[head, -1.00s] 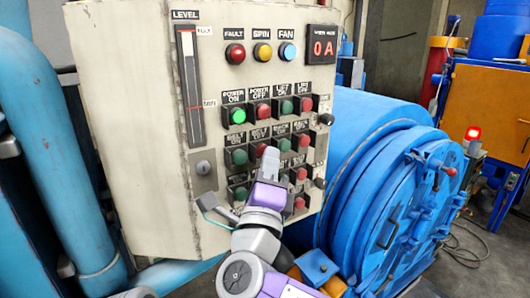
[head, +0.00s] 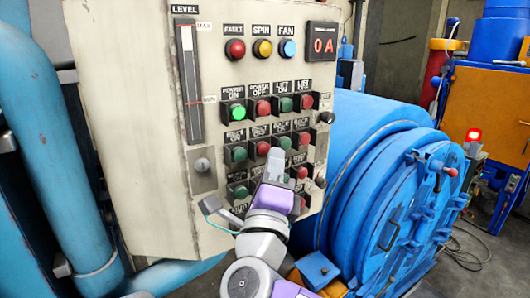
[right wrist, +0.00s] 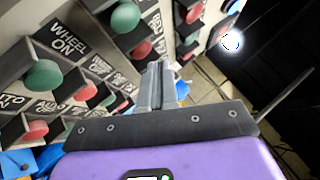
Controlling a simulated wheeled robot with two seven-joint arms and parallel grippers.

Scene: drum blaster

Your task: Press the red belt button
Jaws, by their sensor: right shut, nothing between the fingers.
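The red belt button (head: 263,148) is in the second button row of the beige control panel (head: 130,120), right of the green belt button (head: 239,155). In the right wrist view it appears to be the red button (right wrist: 142,49) beside the fingertips. My right gripper (head: 275,158) is shut and empty, its fingers pointing up in front of the panel. Its tips are just right of and slightly below the red belt button in the head view. It also shows in the right wrist view (right wrist: 162,72). I cannot tell whether it touches the panel. My left gripper is not in view.
Other red and green buttons surround this one closely; the green power button (head: 234,113) is lit above. My gripper hides part of the lower rows. A blue drum (head: 375,190) stands right of the panel, and a blue pipe (head: 70,170) runs at the left.

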